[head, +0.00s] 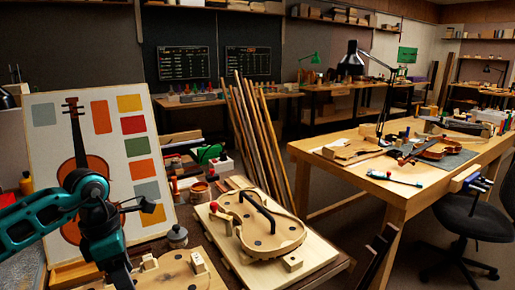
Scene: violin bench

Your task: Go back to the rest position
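My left arm, teal and black, comes in from the left and bends down in front of the violin picture board. My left gripper (118,274) is at the bottom edge, partly cut off, beside a pale wooden violin plate (175,272); its fingers do not show clearly. My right gripper is not in view. A violin body form with a wooden rib outline (262,243) lies on a light board (318,250) to the right of my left arm, with a black handle-like bar across it, clear of the arm.
The picture board (45,145) stands close behind my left arm. Jars (177,237) and a paint pot (200,191) stand nearby. Wooden strips (262,135) lean behind the bench. A second workbench (385,190) with a violin (438,150) and a chair (470,220) are at right.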

